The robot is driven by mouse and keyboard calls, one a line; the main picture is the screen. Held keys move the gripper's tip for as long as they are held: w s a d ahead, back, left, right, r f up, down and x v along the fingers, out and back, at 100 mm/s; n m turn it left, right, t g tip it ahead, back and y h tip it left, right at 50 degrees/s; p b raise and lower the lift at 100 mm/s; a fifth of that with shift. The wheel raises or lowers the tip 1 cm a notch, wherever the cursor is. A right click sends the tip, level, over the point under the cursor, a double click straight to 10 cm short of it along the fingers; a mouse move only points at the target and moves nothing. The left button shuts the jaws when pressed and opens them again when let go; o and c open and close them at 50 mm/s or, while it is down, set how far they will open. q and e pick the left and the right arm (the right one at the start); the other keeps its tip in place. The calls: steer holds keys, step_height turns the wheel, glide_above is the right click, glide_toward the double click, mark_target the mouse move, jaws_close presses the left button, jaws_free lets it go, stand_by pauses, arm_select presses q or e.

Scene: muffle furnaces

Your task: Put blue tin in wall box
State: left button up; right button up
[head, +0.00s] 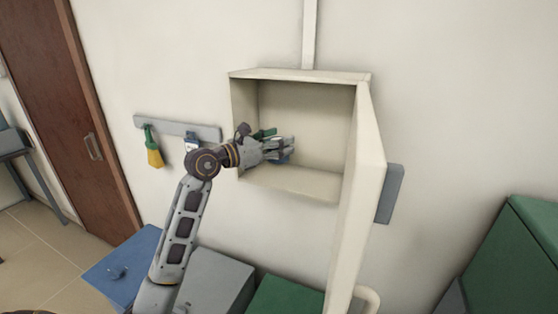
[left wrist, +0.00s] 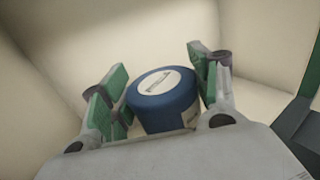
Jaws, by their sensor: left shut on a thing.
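The wall box (head: 302,76) is a cream open-fronted box on the wall, with its door (head: 365,185) swung open to the right. My left gripper (head: 286,147) reaches into the box from the left, over its lower left part. The blue tin (left wrist: 163,100), round with a pale label on its lid, sits between the green finger pads of my left gripper (left wrist: 160,88) in the left wrist view. The gripper is shut on it. In the head view the tin is mostly hidden by the fingers. Whether it touches the box floor I cannot tell. My right gripper is not in view.
A hook rail (head: 178,128) with a yellow and green item (head: 153,149) hangs left of the box. Blue, grey and green cabinets (head: 215,282) stand below. A green cabinet (head: 525,250) stands at the right. The right part of the box interior is empty.

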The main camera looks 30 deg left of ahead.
mark_target(278, 159)
arm_select(q)
steer(key=shift+f, duration=1)
steer(key=shift+f, duration=0.1)
steer(key=shift+f, duration=1.8)
steer(key=shift+f, duration=0.15)
steer(key=o, duration=0.8)
